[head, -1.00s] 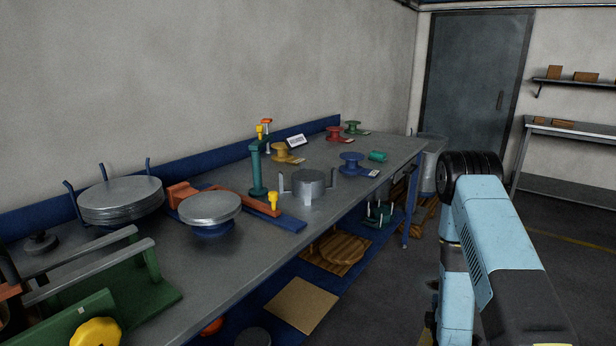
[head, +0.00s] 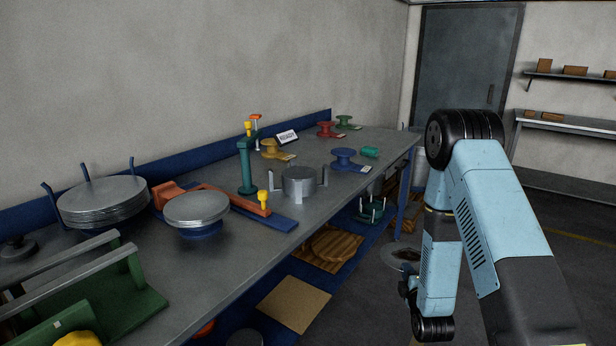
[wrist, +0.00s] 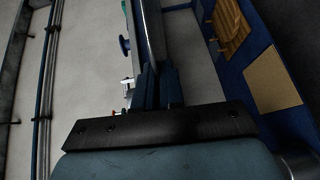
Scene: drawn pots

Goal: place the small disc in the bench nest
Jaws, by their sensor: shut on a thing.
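My gripper (wrist: 155,80) is shut on a thin grey disc (wrist: 150,30), seen nearly edge-on in the wrist view. In the head view the disc (head: 400,256) shows as a pale round plate beside the bench, above the floor, with my wrist partly below it. The likely bench nest is a short grey cylinder (head: 299,181) ringed by upright posts on the bench (head: 250,238); it stands apart from my gripper, to the left. Its top looks bare. Whether the held disc is the small one, I cannot tell from size alone.
A stack of large grey discs (head: 102,203) stands among blue posts. Another grey disc (head: 196,207) rests on a blue base. A green post (head: 246,165), an orange clamp (head: 235,200) and coloured spools (head: 343,158) stand near the nest. Wooden pieces (head: 332,245) lie on the lower shelf.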

